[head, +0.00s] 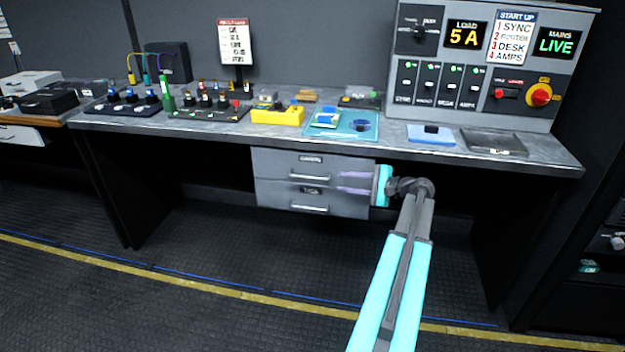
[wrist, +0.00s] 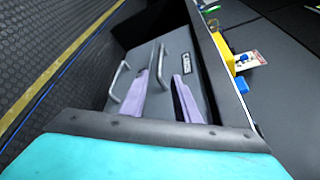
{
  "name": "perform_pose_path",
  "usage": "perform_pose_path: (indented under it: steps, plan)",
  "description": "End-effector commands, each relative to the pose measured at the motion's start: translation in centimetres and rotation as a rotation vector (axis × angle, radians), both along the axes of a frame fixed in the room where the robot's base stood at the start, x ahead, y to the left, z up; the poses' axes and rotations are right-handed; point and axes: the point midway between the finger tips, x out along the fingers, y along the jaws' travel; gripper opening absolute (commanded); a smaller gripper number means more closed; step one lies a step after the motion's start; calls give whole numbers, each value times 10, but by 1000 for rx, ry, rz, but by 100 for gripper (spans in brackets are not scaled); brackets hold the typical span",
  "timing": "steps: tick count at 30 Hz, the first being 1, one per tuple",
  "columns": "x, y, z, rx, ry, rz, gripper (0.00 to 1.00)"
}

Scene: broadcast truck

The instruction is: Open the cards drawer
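A grey two-drawer unit hangs under the desk: the upper drawer (head: 275,161) and lower drawer (head: 272,195) both look shut. Contact with a handle cannot be told.
The desk top (head: 215,130) above carries control boxes, a yellow box (head: 277,116), a teal tray (head: 368,131) and a switch panel (head: 475,70). Its right leg panel stands right of my arm. The floor (head: 200,290) in front is clear.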

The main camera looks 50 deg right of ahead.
Motion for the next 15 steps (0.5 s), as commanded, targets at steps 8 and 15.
perform_pose_path:
  steps: [8, 15]
  plan:
    - [21, 5, -5, 0, 0, 1, 29]
    - [53, 13, -13, 0, 0, 1, 29]
